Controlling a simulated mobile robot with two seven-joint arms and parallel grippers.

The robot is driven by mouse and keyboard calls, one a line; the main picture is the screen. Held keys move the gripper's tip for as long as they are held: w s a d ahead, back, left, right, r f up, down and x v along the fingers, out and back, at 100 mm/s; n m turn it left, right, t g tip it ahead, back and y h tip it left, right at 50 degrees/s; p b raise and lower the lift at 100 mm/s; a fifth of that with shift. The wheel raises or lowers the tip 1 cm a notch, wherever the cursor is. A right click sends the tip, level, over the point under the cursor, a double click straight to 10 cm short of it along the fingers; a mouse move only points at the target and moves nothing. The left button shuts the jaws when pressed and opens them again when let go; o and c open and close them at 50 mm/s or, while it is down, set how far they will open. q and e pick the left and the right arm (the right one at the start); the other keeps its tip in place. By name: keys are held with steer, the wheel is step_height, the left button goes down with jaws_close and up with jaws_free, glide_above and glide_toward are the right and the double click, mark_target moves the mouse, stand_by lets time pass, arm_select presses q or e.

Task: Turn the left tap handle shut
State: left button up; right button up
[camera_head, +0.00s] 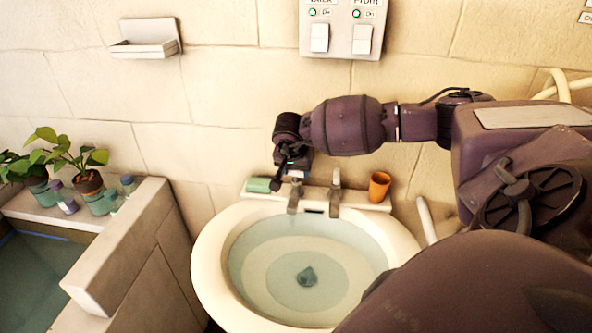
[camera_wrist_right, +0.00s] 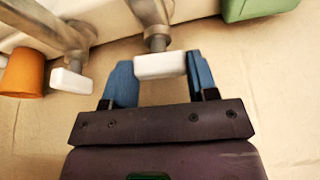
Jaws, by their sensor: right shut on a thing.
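The washbasin (camera_head: 212,245) has two metal taps on its back ledge. My right gripper (camera_head: 294,172) reaches down from above to the left tap (camera_head: 294,200). In the right wrist view, the blue fingers of my right gripper (camera_wrist_right: 160,62) are on either side of the white left tap handle (camera_wrist_right: 159,66) and are shut on it. The right tap (camera_head: 335,195) stands beside it, and its white handle (camera_wrist_right: 71,80) is free in the wrist view. My left gripper is out of view.
An orange cup (camera_head: 379,187) stands on the ledge right of the taps. A green block (camera_head: 258,185) lies left of them. The wall (camera_head: 225,120) is close behind. Potted plants (camera_head: 88,182) and small bottles stand on a ledge at left.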

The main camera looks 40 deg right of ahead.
steer(key=shift+w+m+g+h+b, duration=0.1)
steer(key=shift+m+g+h+b, duration=0.3)
steer(key=shift+m, duration=0.8)
steer(key=m+g+b, duration=0.1)
steer(key=m, duration=0.2)
steer(key=shift+w, duration=0.1)
steer(key=shift+w+m+g, duration=0.1)
steer(key=shift+m+g, duration=0.6)
steer(key=shift+m, duration=1.2)
steer(key=shift+r, duration=0.1)
steer(key=o, duration=0.9)
steer(key=shift+o, duration=0.2)
